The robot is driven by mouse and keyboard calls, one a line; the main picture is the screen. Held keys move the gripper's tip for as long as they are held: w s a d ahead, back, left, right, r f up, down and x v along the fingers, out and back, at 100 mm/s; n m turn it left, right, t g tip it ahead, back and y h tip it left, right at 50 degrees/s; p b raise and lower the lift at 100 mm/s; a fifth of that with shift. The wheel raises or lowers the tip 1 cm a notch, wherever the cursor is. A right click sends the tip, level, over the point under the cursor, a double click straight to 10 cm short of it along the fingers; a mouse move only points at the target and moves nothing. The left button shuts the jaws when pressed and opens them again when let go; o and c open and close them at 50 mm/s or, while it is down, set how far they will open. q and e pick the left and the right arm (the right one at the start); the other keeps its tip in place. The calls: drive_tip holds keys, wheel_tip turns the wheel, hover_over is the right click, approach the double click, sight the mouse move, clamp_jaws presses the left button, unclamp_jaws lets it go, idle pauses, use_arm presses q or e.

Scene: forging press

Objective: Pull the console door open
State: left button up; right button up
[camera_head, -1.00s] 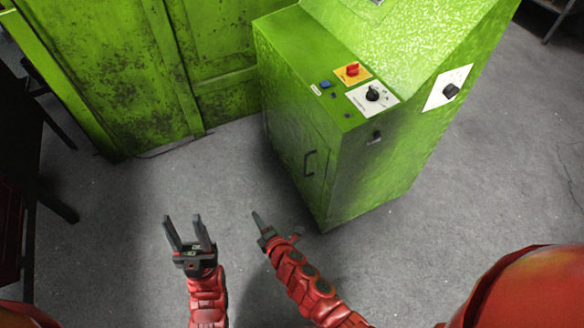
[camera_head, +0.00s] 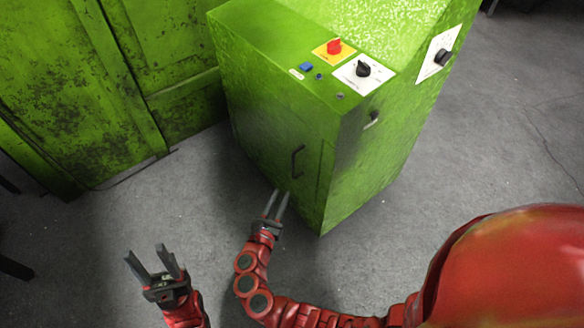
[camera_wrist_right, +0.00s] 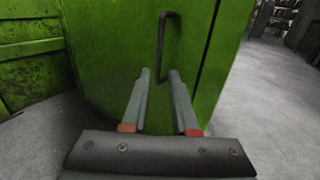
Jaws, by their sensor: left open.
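The green console (camera_head: 345,130) stands in the middle of the head view. Its door (camera_head: 270,135) is on the left face and looks closed, with a dark bar handle (camera_head: 297,161). The handle also shows upright in the right wrist view (camera_wrist_right: 162,48), just beyond the fingertips. My right gripper (camera_head: 277,191) is in front of the door, a little below the handle in the picture. In the wrist view its fingers (camera_wrist_right: 160,73) are apart with nothing between them. My left gripper (camera_head: 154,248) is open and empty over the floor at lower left.
Knobs and buttons, including a red knob (camera_head: 334,46) and a black knob (camera_head: 363,69), sit on the console top. A dirty green cabinet (camera_head: 180,110) stands behind on the left. The grey floor (camera_head: 130,215) around the console's front is clear.

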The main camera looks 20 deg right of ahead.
sight(293, 168)
drive_tip(key=b+x, duration=0.2)
drive_tip(key=x, duration=1)
drive_tip(key=shift+w+d+b, duration=0.2)
drive_tip(key=shift+w+b, duration=0.05)
drive_tip(key=shift+b, duration=0.05)
clamp_jaws()
drive_tip(key=shift+f, duration=0.1)
idle(0.6)
